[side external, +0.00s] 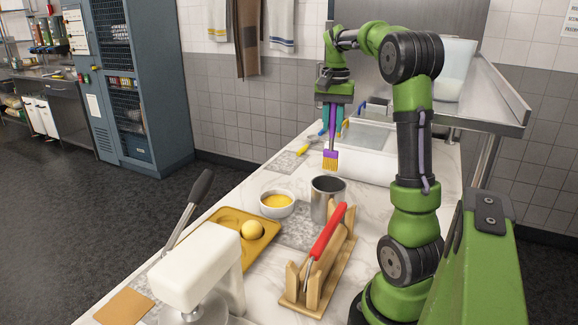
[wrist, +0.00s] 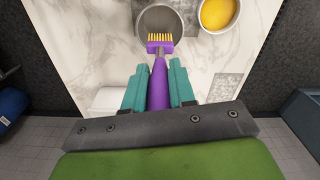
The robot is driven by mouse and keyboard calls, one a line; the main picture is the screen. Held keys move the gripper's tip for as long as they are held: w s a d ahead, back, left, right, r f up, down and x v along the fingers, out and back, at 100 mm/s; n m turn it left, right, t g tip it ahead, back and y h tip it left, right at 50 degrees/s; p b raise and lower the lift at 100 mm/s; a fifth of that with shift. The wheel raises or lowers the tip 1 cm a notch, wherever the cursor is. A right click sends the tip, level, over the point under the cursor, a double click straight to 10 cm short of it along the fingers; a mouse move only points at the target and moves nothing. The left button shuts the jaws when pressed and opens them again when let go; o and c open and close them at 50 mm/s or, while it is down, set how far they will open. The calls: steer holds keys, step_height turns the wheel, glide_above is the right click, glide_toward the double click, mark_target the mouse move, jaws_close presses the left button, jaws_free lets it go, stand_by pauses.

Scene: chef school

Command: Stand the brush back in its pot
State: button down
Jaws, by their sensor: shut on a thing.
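The brush (side external: 330,154) has a purple handle and yellow bristles. It hangs bristles down above the counter in the side view. My gripper (side external: 332,120) is shut on its handle, with teal fingers on both sides. In the wrist view the brush (wrist: 159,75) lies between the fingers of my gripper (wrist: 159,85), its bristles overlapping the pot's opening in the picture. The pot (side external: 328,200) is a grey metal cylinder standing upright on the counter, nearer the side camera than the brush.
A white bowl of yellow liquid (side external: 277,203) stands left of the pot. A wooden rack (side external: 318,275) with a red-handled tool (side external: 326,232) is in front. A white container (side external: 350,165) stands behind the brush.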

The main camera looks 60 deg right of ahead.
mark_target(331, 150)
steer(key=shift+f, duration=5.35)
steer(key=c, duration=0.9)
jaws_free()
steer(key=shift+o, duration=0.2)
step_height(331, 150, up, 17)
steer(key=shift+f, duration=0.1)
